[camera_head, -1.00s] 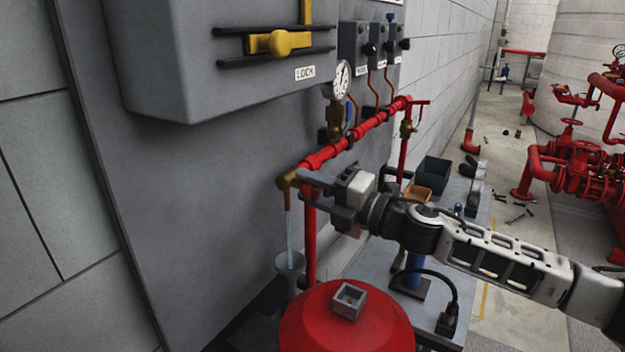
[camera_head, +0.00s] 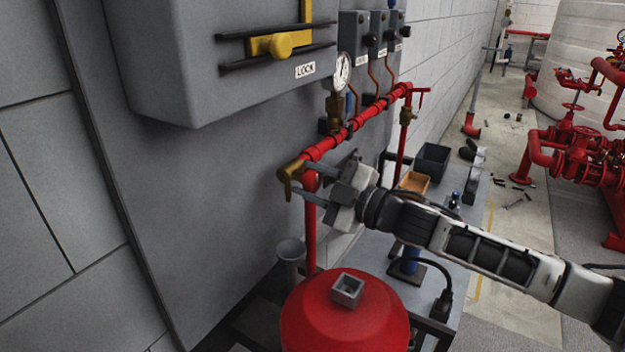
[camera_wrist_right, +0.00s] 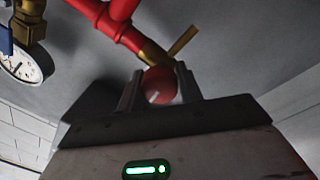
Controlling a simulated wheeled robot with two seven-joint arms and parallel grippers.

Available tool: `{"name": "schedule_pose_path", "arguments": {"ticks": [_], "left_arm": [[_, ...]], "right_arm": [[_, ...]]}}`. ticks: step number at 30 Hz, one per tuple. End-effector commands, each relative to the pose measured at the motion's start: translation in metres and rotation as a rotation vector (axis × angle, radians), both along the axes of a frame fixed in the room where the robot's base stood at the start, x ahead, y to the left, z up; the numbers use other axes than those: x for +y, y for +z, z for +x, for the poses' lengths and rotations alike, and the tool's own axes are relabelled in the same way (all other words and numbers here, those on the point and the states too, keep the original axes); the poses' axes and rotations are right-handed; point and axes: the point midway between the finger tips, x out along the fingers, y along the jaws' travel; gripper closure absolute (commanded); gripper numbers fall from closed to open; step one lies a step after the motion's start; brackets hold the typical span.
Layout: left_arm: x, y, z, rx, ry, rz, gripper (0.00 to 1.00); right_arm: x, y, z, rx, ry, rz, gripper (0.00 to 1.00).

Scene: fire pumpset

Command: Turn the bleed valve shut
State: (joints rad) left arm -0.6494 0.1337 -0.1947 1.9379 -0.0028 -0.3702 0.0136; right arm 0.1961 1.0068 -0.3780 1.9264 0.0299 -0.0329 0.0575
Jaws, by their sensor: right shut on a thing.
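The brass bleed valve (camera_head: 288,176) sits at the near end of the red pipe (camera_head: 337,143) on the grey panel. My right gripper (camera_head: 301,180) is at the valve, its two fingers reaching in from the right beside the brass body. In the right wrist view the fingers (camera_wrist_right: 158,88) close on either side of a rounded red part (camera_wrist_right: 158,84). The brass valve (camera_wrist_right: 155,55) with a bar-like brass piece shows just beyond them. No water stream shows below the valve. My left gripper is not in view.
A grey funnel (camera_head: 291,250) stands below the valve. A red tank (camera_head: 345,318) with a square grey fitting is in front. A pressure gauge (camera_head: 343,68) and a grey LOCK box (camera_head: 180,60) are above. A workbench (camera_head: 375,268) with bins lies behind my right arm.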

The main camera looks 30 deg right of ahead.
Motion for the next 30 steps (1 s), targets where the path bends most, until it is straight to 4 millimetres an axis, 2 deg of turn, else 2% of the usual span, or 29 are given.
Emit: {"name": "schedule_pose_path", "arguments": {"ticks": [10,26,27,28,30], "left_arm": [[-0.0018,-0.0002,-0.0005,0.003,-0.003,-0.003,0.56],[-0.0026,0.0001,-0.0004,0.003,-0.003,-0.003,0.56],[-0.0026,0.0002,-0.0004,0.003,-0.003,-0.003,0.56],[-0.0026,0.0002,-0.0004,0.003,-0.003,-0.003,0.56],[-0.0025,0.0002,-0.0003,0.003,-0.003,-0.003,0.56]], "right_arm": [[-0.0016,0.0025,0.0009,0.061,-0.004,0.111,0.87],[-0.0018,0.0026,0.0010,0.072,-0.004,0.130,0.87],[-0.0018,0.0025,0.0010,0.072,-0.004,0.130,0.53],[-0.0017,0.0023,0.0009,0.073,-0.004,0.129,0.45],[-0.0013,0.0019,0.0008,0.073,-0.003,0.129,0.43]]}}
